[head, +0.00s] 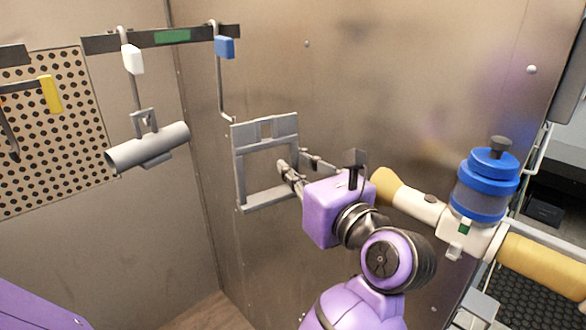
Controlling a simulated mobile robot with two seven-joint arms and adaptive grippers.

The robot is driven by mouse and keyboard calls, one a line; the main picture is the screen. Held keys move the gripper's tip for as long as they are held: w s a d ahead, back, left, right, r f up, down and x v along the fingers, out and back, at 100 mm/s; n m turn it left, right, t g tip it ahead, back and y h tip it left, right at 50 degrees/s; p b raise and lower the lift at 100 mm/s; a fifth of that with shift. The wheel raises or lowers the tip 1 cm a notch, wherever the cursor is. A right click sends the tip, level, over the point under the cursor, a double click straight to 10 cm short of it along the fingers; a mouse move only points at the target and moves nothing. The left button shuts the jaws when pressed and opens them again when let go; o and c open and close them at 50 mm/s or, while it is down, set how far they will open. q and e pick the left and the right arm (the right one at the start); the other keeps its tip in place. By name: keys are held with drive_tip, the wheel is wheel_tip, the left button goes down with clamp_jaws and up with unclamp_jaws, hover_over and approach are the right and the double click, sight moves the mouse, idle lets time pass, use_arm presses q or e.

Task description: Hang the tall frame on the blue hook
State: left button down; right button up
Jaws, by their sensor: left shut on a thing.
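The tall frame (240,171) is a grey rectangular frame with an open middle and a notched top bar. It is held up in front of the metal booth wall, roughly upright and slightly turned. My left gripper (291,162) is shut on its right side. The blue hook is a bent wire with a blue tag (224,47), hanging from the dark rail. Its lower bent end (229,119) appears right by the frame's upper left corner; I cannot tell whether they touch. My right gripper is not in view.
A hook with a white tag (132,59) carries a grey cylinder (150,147) left of the blue hook. The rail (165,38) has a green label. A yellow-tagged hook (51,94) is farther left. A spray device with a blue canister (487,183) is at right.

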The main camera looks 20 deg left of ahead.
use_arm(q)
drive_tip(key=s+x, duration=0.1)
drive_tip(key=x, duration=0.5)
drive_tip(key=shift+a+f, duration=0.15)
drive_tip(key=shift+a, duration=0.6)
drive_tip(key=shift+w+a, duration=0.1)
drive_tip(key=shift+w, duration=0.05)
drive_tip(key=shift+s+a+x, duration=0.15)
drive_tip(key=shift+s+x, duration=0.05)
drive_tip(key=shift+x, duration=0.85)
drive_tip(key=shift+s+a+x, duration=0.15)
drive_tip(key=shift+s+x, duration=0.05)
drive_tip(key=shift+x, duration=0.9)
drive_tip(key=shift+f, duration=0.25)
drive_tip(key=shift+f, duration=0.45)
drive_tip(key=c, duration=1.8)
unclamp_jaws()
